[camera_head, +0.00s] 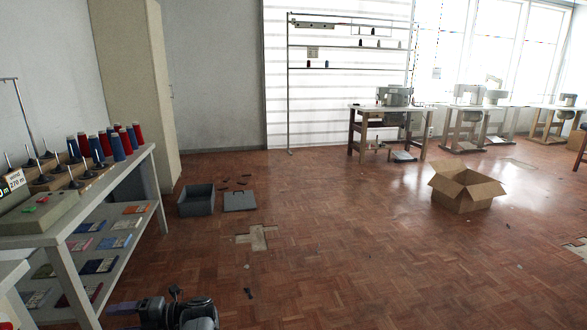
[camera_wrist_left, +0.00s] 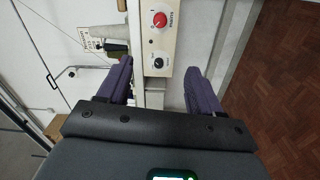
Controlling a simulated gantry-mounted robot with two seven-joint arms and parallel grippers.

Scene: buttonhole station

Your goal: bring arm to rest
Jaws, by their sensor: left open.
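My left gripper (camera_wrist_left: 159,67) shows in the left wrist view with its two purple fingers spread apart and nothing between them. Past the fingertips is a pale control panel (camera_wrist_left: 159,45) with a red knob and a smaller black knob. I cannot tell whether the fingers touch anything. My right gripper is in neither view.
A bench (camera_head: 56,250) at the left carries red and blue thread cones and a control box (camera_head: 40,212). A grey bin (camera_head: 197,200) and an open cardboard box (camera_head: 462,190) stand on the floor. Sewing tables (camera_head: 385,108) are at the back. The middle floor is mostly clear.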

